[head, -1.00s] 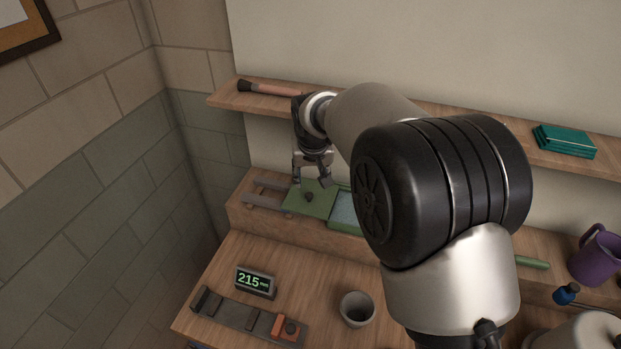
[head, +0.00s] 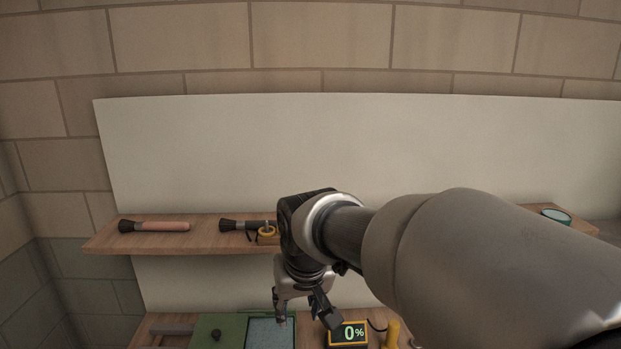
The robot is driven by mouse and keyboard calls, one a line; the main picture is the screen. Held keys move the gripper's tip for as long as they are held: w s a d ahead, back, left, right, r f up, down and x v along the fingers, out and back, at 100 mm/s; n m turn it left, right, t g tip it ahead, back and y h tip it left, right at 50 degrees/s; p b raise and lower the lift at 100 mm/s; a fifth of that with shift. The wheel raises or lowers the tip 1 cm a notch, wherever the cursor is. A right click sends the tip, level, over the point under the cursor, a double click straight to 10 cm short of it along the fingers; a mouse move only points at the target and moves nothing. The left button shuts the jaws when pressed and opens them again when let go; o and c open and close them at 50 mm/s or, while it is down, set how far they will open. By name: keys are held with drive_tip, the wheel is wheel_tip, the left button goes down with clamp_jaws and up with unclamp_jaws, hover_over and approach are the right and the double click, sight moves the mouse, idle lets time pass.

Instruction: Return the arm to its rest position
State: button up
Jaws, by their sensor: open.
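My gripper (head: 305,318) hangs low in the middle of the head view, pointing down. Its fingers are apart, with nothing seen between them. It is near a green tray with a speckled pale blue-grey inset (head: 271,334) on the lower ledge, and whether it touches the tray cannot be told. My arm reaches in from the right and covers much of the lower right of the view.
A wooden shelf (head: 100,245) runs along the pale wall panel. It holds two brushes, one with a pink handle (head: 165,227), and a teal-topped round item (head: 556,216).

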drive_tip(key=s+d+f+m+b, duration=0.1)
drive_tip(key=s+d+f, duration=0.1)
drive_tip(key=s+d, duration=0.6)
drive_tip(key=s+d+f+m+h+b, duration=0.1)
drive_tip(key=s+d, duration=0.7)
drive_tip(key=s, duration=0.8)
wheel_tip(320, 180, down, 2)
drive_tip(key=shift+s+d+m+b, duration=0.15)
drive_tip(key=shift+d+m+b, duration=0.1)
drive_tip(key=shift+m+b, duration=0.25)
